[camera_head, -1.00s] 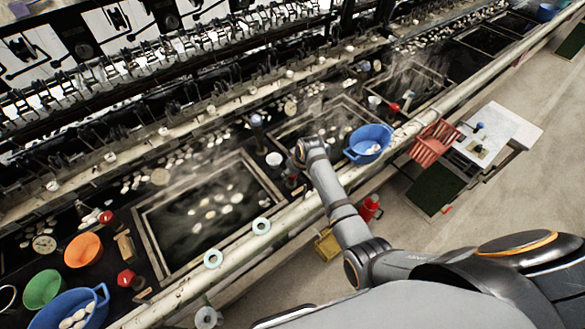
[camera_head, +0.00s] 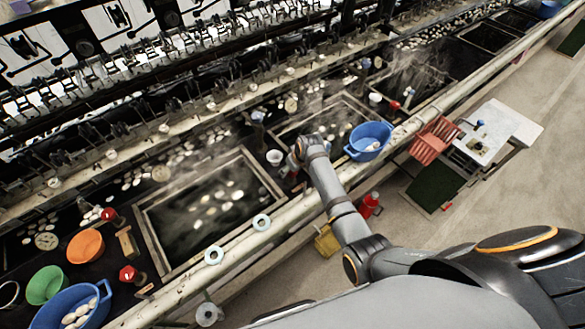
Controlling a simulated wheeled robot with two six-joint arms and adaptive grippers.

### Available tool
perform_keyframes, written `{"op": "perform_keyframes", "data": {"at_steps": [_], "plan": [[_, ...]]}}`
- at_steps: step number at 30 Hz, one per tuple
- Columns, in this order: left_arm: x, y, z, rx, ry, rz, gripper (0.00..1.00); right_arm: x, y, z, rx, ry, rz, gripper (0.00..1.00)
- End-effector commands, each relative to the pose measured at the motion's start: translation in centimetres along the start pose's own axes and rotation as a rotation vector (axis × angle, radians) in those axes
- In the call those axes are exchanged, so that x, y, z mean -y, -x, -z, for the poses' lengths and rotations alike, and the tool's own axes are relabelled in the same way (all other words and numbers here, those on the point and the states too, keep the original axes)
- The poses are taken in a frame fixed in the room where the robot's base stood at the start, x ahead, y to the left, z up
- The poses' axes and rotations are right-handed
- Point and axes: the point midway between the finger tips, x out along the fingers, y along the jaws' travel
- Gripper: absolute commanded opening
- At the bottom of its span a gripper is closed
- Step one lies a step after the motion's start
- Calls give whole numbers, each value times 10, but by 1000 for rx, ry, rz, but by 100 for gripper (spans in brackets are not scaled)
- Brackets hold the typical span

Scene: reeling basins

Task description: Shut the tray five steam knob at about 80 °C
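My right arm reaches in from the lower right, and its wrist end (camera_head: 300,150) is over the bench between two basins. Its fingers are hidden below the wrist, so I cannot tell whether they are open or shut. Red knobs show at the left (camera_head: 109,215), at the lower left (camera_head: 127,274) and farther right (camera_head: 395,105). A blue-topped knob (camera_head: 257,116) stands just behind the wrist. I cannot tell which knob belongs to tray five. A round dial (camera_head: 47,241) lies at the far left, too small to read. My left gripper is out of view.
A steaming basin (camera_head: 150,226) with floating cocoons is left of the wrist. A blue bowl (camera_head: 359,151) is right of it, and a white cup (camera_head: 274,157) close to its left. A pale rail (camera_head: 190,276) runs along the bench front. Orange (camera_head: 85,246) and green (camera_head: 46,286) bowls stand left.

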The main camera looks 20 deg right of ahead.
Motion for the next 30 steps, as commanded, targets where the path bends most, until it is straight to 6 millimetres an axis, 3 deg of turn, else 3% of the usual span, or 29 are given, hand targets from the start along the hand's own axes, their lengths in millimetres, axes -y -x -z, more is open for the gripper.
{"op": "perform_keyframes", "data": {"at_steps": [5,15,19,24,30], "plan": [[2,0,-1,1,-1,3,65,0,8,0,-2,0,-1,65],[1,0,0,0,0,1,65,0,86,1,-3,0,-1,65],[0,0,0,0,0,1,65,0,108,0,-2,0,-1,65],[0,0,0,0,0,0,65,0,119,0,0,0,0,65],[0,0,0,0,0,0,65,0,120,0,1,0,0,65]]}}
